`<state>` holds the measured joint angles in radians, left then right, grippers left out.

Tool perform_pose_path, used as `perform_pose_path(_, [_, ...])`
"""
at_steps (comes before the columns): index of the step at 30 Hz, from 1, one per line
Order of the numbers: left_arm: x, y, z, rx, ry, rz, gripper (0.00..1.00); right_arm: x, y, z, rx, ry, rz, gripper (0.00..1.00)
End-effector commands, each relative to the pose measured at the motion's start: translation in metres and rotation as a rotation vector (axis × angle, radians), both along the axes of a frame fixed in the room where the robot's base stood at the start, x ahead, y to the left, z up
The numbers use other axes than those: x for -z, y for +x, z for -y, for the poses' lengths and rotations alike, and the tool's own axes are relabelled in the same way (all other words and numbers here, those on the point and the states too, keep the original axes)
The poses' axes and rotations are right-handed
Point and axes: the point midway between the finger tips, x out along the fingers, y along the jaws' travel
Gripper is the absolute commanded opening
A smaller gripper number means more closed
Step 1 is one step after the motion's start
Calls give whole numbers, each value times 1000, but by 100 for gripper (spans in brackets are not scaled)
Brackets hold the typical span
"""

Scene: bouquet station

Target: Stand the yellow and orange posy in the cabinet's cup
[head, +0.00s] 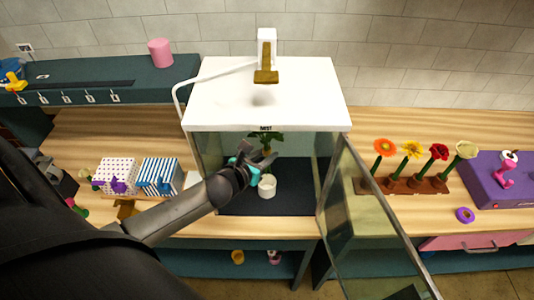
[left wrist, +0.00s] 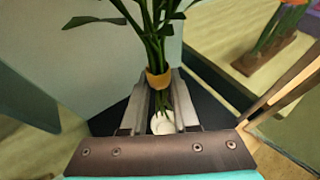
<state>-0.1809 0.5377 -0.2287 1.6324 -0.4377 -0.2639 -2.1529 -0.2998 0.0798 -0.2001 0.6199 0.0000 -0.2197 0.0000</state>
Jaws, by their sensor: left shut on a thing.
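The posy (left wrist: 148,35) shows as green stems and leaves with an orange-yellow band around them; its flower heads are out of the left wrist view. My left gripper (left wrist: 158,90) is shut on the posy's stems at the band. In the head view my left gripper (head: 256,162) is inside the open front of the cabinet (head: 265,95), with the posy's green leaves (head: 268,141) just beyond it. The white cup (head: 267,187) stands on the cabinet's dark floor, below the gripper. In the left wrist view the cup (left wrist: 162,122) shows behind the stem ends. My right gripper is out of view.
The cabinet's glass door (head: 375,215) stands open toward the front right. A wooden rack (head: 408,185) with several single flowers is to the right. A dotted box (head: 116,173) and a striped box (head: 160,177) stand to the left.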

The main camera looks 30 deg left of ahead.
Motion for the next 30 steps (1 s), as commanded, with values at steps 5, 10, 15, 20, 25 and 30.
perform_pose_path(5, [2,0,0,0,-1,1,0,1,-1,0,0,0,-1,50])
perform_pose_path(10, [11,0,0,-1,-2,1,0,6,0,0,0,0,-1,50])
perform_pose_path(15, [25,0,0,0,-1,1,0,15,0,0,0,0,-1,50])
perform_pose_path(20, [36,0,0,1,-1,2,0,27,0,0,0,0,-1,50])
perform_pose_path(25, [38,0,0,1,0,2,0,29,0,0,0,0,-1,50])
perform_pose_path(30, [37,0,0,1,0,2,0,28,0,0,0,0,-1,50])
